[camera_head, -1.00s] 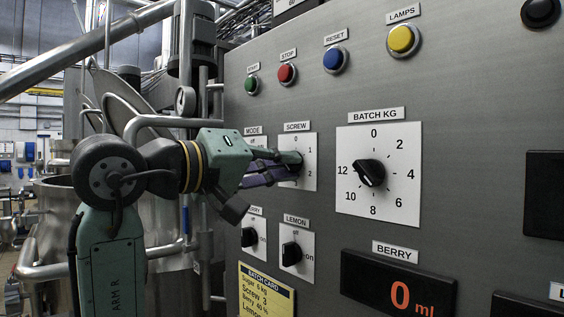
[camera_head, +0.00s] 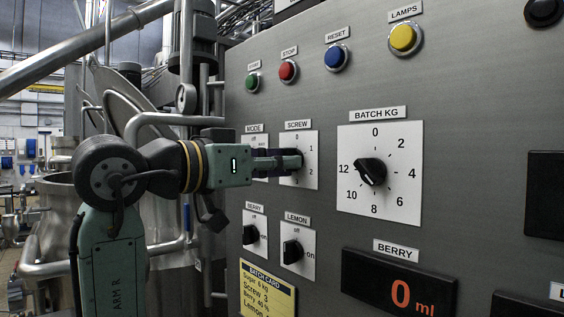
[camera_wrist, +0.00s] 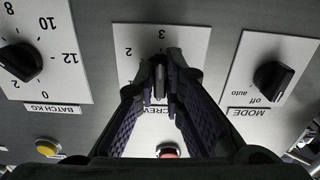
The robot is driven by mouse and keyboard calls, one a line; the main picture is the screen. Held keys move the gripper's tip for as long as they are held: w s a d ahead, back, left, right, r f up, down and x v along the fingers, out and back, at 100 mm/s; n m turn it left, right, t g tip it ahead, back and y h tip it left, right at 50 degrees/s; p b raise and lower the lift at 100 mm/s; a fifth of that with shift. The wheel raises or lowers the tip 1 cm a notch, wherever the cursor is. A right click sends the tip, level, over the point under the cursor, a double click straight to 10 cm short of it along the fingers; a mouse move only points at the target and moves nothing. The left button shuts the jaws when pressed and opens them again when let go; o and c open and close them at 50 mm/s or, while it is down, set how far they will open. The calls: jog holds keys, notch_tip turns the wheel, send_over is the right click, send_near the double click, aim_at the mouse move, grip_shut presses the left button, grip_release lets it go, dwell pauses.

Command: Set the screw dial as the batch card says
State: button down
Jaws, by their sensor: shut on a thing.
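The screw dial is on the grey panel, on a white plate (camera_head: 312,144) marked 0 to 3 and labelled SCREW. My gripper (camera_head: 290,161) reaches it from the left. In the wrist view, upside down, the purple-padded fingers of my gripper (camera_wrist: 160,85) are shut on the dark screw knob (camera_wrist: 158,78). The 3 stands just beyond the knob there. The fingers hide much of the knob, so I cannot tell surely where it points. The yellow batch card (camera_head: 267,290) at the bottom reads sugar 6 kg, screw 3, berry 40 %; its lemon line is cut off.
The batch kg dial (camera_head: 371,171) is right of the screw dial; the mode dial (camera_wrist: 272,78) is on its other side, partly behind my gripper in the head view. Berry (camera_head: 250,234) and lemon (camera_head: 292,251) knobs sit below. Coloured buttons (camera_head: 288,71) line the top.

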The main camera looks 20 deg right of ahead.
jog(key=shift+m, duration=0.3)
dwell(0.4)
jog(key=c, duration=1.7)
grip_release()
jog(key=v, duration=1.2)
